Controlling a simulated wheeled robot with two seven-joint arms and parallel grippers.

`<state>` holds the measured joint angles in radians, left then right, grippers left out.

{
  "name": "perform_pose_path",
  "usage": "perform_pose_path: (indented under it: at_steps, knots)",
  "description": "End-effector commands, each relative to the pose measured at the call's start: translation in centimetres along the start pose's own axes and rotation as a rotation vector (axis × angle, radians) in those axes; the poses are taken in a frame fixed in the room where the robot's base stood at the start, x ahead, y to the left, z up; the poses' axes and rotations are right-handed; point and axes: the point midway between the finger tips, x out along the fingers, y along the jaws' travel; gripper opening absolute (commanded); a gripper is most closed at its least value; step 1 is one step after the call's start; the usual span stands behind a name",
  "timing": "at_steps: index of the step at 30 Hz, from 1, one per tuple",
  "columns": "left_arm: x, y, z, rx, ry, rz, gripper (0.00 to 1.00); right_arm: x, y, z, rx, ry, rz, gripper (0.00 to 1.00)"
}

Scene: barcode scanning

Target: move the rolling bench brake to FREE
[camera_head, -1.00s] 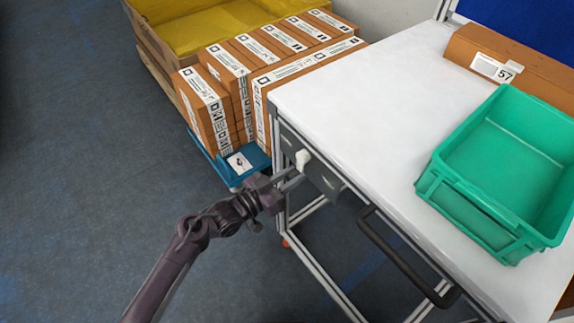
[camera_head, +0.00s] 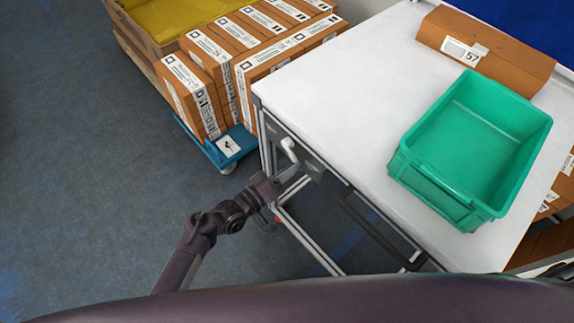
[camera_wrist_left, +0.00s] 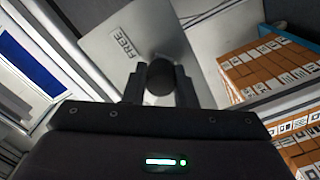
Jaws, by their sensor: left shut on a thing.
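The rolling bench (camera_head: 330,90) has a white top and a grey brake plate (camera_head: 312,165) on its near left side. A pale brake lever (camera_head: 289,148) stands out from the plate. My left gripper (camera_head: 291,178) reaches up to the plate just below the lever's pale end. In the left wrist view, my left gripper (camera_wrist_left: 160,88) is shut around a dark round knob (camera_wrist_left: 159,76), apparently the lever's end, in front of the plate. The FREE label (camera_wrist_left: 123,40) is on the plate, above and left of the knob. My right gripper is not in view.
A green crate (camera_head: 475,150) and a brown box (camera_head: 485,48) marked 57 sit on the bench. Cartons stand on a blue dolly (camera_head: 235,147) left of the bench. A dark handle bar (camera_head: 380,232) is under the bench edge. The floor at left is clear.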

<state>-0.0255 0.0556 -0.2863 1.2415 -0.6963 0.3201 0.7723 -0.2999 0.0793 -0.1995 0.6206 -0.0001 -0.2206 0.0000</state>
Motion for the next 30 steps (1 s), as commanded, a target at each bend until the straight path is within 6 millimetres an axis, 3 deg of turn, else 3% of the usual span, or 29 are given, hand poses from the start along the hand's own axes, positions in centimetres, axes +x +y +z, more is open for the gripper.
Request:
perform_pose_path:
  at_steps: [19, 20, 24, 30]
  knots:
    - [-0.13, 0.02, -0.03, -0.062, 0.005, -0.007, 0.0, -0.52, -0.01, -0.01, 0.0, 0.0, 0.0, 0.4]
    - [-0.13, 0.02, -0.01, -0.062, 0.004, -0.007, 0.27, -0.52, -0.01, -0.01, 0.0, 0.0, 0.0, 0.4]
    - [-0.11, 0.09, 0.06, -0.061, 0.002, -0.006, 0.45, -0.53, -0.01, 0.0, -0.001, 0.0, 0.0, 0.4]
    - [-0.08, 0.16, 0.12, -0.059, 0.001, -0.004, 0.45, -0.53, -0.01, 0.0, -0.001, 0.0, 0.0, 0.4]
